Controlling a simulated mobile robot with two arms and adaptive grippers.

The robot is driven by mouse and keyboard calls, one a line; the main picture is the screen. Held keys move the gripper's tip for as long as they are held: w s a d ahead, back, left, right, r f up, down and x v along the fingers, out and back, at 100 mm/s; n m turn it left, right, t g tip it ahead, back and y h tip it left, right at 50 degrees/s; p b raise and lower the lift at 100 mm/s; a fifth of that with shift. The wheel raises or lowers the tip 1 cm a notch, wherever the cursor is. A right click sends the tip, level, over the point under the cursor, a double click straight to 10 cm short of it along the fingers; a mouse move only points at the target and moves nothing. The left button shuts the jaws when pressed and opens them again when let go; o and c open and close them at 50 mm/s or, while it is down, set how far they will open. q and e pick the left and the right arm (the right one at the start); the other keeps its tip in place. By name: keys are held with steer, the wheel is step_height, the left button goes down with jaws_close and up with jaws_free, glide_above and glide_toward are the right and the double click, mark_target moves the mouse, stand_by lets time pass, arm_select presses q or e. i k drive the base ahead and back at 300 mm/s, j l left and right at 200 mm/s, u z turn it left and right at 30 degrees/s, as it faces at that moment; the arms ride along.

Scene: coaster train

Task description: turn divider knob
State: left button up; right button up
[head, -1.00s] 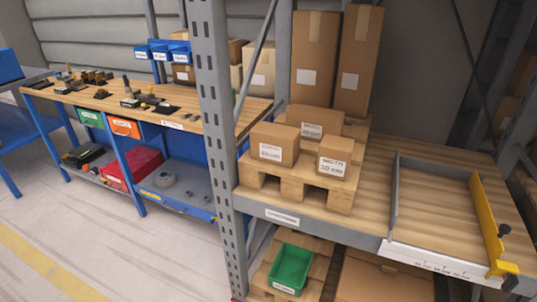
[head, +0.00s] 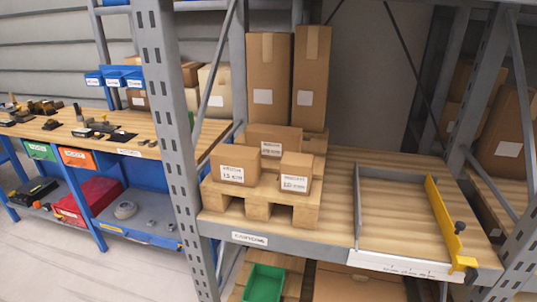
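A yellow divider (head: 443,220) stands on the wooden shelf at the right, running from front to back. A dark knob (head: 460,227) sits on its right side near the front end. Another small dark part shows at the divider's front end, low by the shelf edge. A white scale strip (head: 400,265) runs along the shelf's front edge, and a grey fixed divider (head: 358,205) stands to the left. Neither of my grippers is in view.
Boxes (head: 233,165) stand on a small pallet (head: 258,210) left of the dividers, with tall cartons (head: 268,80) behind. A grey rack post (head: 170,140) stands left of the shelf. A workbench (head: 65,140) with tools lies beyond it. The shelf between the dividers is bare.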

mark_target(472, 274)
steer(key=z, duration=1.35)
